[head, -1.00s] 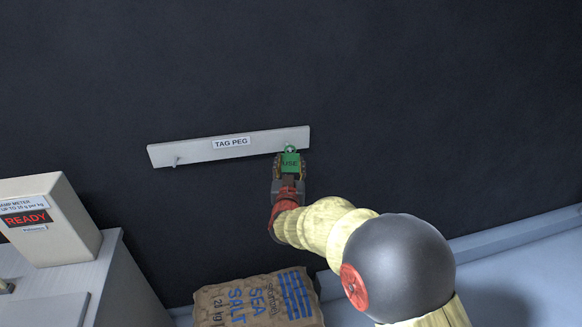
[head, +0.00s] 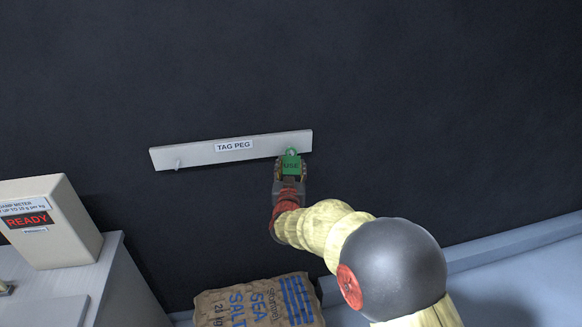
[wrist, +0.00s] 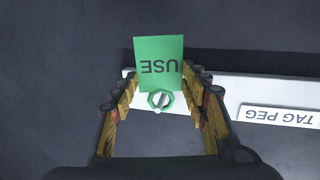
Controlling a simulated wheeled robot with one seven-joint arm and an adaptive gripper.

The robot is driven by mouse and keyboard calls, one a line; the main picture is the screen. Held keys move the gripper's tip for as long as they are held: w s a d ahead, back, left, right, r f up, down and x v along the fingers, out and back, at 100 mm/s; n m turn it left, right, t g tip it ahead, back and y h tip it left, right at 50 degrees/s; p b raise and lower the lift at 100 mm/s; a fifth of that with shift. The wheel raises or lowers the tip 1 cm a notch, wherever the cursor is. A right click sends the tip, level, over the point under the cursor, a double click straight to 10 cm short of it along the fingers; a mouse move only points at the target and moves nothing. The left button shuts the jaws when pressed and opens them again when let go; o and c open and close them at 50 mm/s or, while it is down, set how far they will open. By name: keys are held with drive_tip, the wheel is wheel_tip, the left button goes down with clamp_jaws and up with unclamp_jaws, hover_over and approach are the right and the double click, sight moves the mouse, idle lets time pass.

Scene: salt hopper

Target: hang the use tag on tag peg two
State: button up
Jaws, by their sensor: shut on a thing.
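The use tag (head: 291,166) is a green plate marked USE with a ring at its top. My gripper (head: 289,170) is shut on the tag, with a finger on each side, at the right end of the white tag peg board (head: 205,150). In the wrist view, the tag (wrist: 158,60) appears upside down between the fingers (wrist: 160,90). A pale peg end (wrist: 159,103) shows inside the ring's opening; I cannot tell how deep it reaches through the ring. In the head view, this right peg is hidden behind the ring. The left peg (head: 178,163) is bare.
A meter box (head: 50,220) with a READY display stands on a grey cabinet (head: 120,285) at the left. A sea salt sack (head: 258,302) lies below the board. The dark wall around the board is clear.

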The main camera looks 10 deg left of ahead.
drive_tip(key=shift+f, duration=0.2)
drive_tip(key=o, duration=1)
drive_tip(key=shift+r, duration=0.1)
